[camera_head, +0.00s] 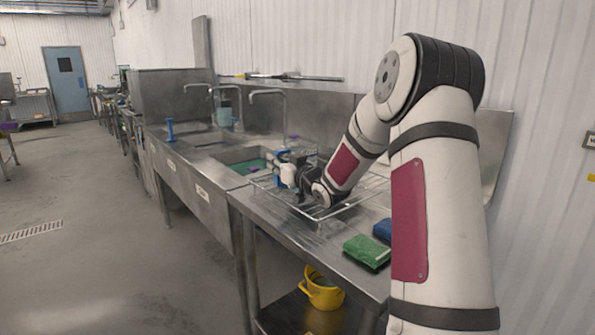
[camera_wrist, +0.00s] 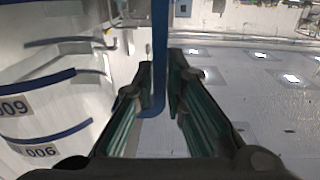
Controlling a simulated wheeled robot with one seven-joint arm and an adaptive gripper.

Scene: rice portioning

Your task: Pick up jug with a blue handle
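The jug (camera_wrist: 65,95) fills the left side of the wrist view, whitish with blue bands and number marks. Its blue handle (camera_wrist: 160,50) runs down the middle of that view and bends left at its lower end. My gripper (camera_wrist: 161,88) has its two dark fingers on either side of the handle. A narrow gap shows between the handle and the right finger, so the fingers look open around it. In the head view, my gripper is low over the sink counter, beside a small white and blue shape (camera_head: 287,172). The fingertips are hard to make out there.
A wire rack (camera_head: 345,205) lies on the steel counter under my arm. A green sponge (camera_head: 366,252) and a blue sponge (camera_head: 382,230) lie nearer. Sink basins (camera_head: 240,160) and taps (camera_head: 268,94) are behind. A yellow bucket (camera_head: 322,290) stands on the lower shelf.

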